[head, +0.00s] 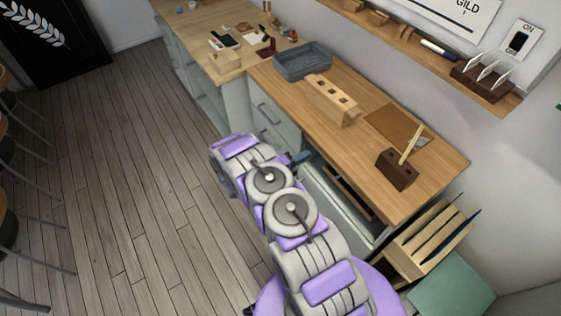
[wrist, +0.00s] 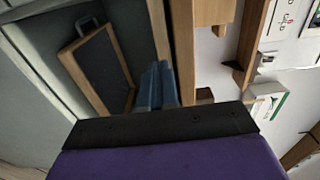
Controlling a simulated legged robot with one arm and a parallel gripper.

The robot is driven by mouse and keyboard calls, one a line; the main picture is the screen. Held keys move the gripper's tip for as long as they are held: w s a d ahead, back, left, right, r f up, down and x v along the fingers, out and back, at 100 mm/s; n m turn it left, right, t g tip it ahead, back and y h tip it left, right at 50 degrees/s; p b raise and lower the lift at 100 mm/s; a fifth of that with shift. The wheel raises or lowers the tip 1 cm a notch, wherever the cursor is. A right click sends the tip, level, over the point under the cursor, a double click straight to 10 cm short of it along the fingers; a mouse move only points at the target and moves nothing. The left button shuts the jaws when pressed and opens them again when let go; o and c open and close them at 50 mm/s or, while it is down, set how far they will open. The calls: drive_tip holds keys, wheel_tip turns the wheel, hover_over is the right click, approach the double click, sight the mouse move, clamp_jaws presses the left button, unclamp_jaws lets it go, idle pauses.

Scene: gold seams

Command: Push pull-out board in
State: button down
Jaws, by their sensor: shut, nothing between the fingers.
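My gripper (wrist: 160,75) shows in the wrist view as two blue fingers pressed together, with nothing between them. In the head view its bluish tip (head: 302,157) is beside the worktop's front edge, partly hidden by my arm. A light wood edge (wrist: 157,35) runs just beyond the fingers in the wrist view; I cannot tell whether it is the pull-out board or the worktop edge. Contact with it is unclear. Left of the fingers, a dark wood-framed panel with a handle (wrist: 100,70) lies inside the grey cabinet. In the head view my arm hides part of the cabinet front.
The worktop (head: 375,160) holds a grey tray (head: 303,62), a slotted wooden block (head: 331,99) and a dark block with a stick (head: 396,170). A wooden rack (head: 430,238) stands at the right end.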

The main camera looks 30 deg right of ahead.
drive_tip(key=a+p, duration=0.1)
drive_tip(key=a, duration=0.9)
drive_tip(key=shift+s, duration=0.35)
drive_tip(key=shift+a, duration=0.1)
drive_tip(key=shift+a, duration=0.1)
